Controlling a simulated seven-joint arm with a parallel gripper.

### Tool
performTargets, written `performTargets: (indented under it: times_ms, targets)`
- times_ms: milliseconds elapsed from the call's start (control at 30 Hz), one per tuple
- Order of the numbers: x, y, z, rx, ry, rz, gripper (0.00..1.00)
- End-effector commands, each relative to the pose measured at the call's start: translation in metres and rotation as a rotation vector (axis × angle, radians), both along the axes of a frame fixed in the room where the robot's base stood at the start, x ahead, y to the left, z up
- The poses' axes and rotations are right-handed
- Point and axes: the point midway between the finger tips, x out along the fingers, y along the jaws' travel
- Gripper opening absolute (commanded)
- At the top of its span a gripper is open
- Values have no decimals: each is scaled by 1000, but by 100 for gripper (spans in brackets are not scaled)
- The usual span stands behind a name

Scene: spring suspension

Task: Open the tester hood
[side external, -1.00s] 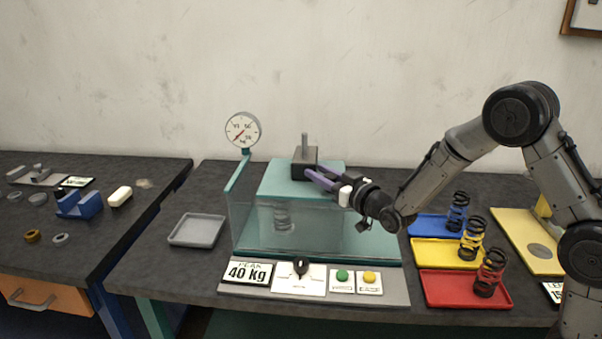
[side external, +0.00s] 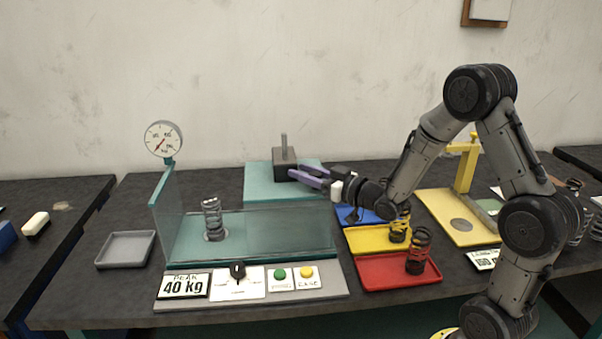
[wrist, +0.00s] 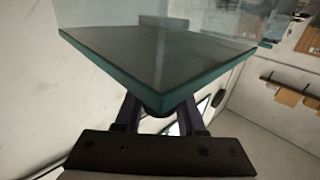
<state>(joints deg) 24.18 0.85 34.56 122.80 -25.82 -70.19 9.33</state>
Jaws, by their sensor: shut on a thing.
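A coiled spring (side external: 212,218) stands uncovered inside the tester, behind clear walls. My gripper (side external: 311,178), with purple fingers, is at the hood's right side by the dark block, shut on part of the hood. In the wrist view the fingers (wrist: 160,118) close around a dark rounded piece under the corner of the teal-edged hood panel (wrist: 155,60). The exact grip is partly hidden.
A round gauge (side external: 163,139) rises on a post at the tester's left. A control panel (side external: 240,283) lies in front. Blue, yellow and red trays (side external: 398,270) with springs stand to the right, below my arm. A grey tray (side external: 126,250) is on the left.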

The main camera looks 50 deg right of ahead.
Motion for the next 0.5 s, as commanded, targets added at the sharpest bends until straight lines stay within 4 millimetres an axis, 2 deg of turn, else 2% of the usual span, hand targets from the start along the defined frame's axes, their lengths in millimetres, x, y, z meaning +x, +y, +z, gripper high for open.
performTargets:
  times_ms: [100, 133, 267, 500]
  targets:
    - [0, 1, 0, 0, -1, 1, 0]
    - [0, 1, 0, 0, -1, 1, 44]
    - [0, 0, 0, 0, -1, 1, 67]
    - [0, 0, 0, 0, 0, 0, 69]
